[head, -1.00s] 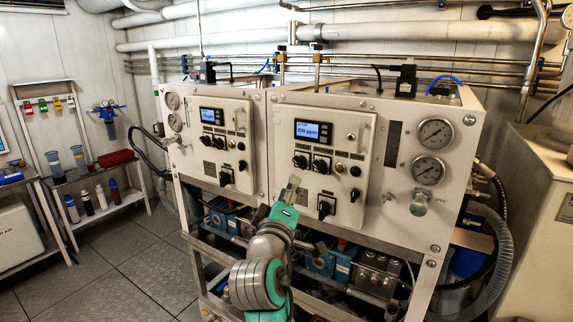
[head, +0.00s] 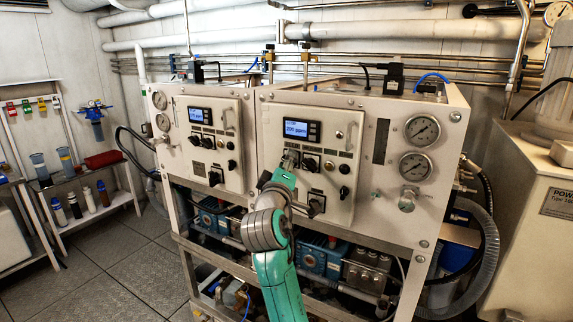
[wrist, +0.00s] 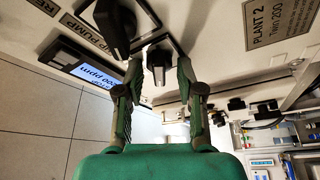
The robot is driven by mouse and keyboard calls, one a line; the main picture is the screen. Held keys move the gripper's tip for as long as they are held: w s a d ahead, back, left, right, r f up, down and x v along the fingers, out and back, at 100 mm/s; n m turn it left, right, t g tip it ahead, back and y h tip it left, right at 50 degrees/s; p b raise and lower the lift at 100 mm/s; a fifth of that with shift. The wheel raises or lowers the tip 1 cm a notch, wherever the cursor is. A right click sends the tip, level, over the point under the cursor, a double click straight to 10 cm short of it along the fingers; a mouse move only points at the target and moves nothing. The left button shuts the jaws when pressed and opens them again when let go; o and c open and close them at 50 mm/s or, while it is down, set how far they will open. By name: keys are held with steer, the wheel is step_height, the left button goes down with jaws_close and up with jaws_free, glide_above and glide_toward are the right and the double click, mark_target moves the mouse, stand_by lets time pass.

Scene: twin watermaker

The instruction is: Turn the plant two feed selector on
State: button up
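The Plant 2 panel (head: 335,165) is the right-hand white panel, with a lit display (head: 300,129). Below the display are a left black rotary knob (head: 291,157) and a right one (head: 311,163), with a larger switch (head: 316,206) lower down. My gripper (head: 287,164) is at the left knob in the head view and partly covers it. In the wrist view my gripper (wrist: 160,70) is open, with one black knob (wrist: 158,62) between its fingertips and gaps visible on both sides. Another black knob (wrist: 115,28) is beside it. I cannot read which knob is the feed selector.
A similar panel (head: 208,140) is to the left. Two gauges (head: 421,130) and a small valve (head: 408,200) are on the right. Pipes (head: 330,32) run behind. The floor (head: 110,270) at left is clear. A "PLANT 2" plate (wrist: 280,22) shows in the wrist view.

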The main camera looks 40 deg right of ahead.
jaws_close()
steer(key=shift+m, duration=0.3)
steer(key=m+g+h, duration=0.1)
steer(key=m+h, duration=0.1)
steer(key=m, duration=0.3)
steer(key=m+g+h, duration=0.1)
steer(key=m+g, duration=0.1)
steer(key=m, duration=0.3)
steer(key=m+g+h, duration=0.2)
steer(key=m, duration=0.3)
steer(key=shift+w+f+m+h, duration=0.15)
steer(key=shift+m+h, duration=0.15)
jaws_free()
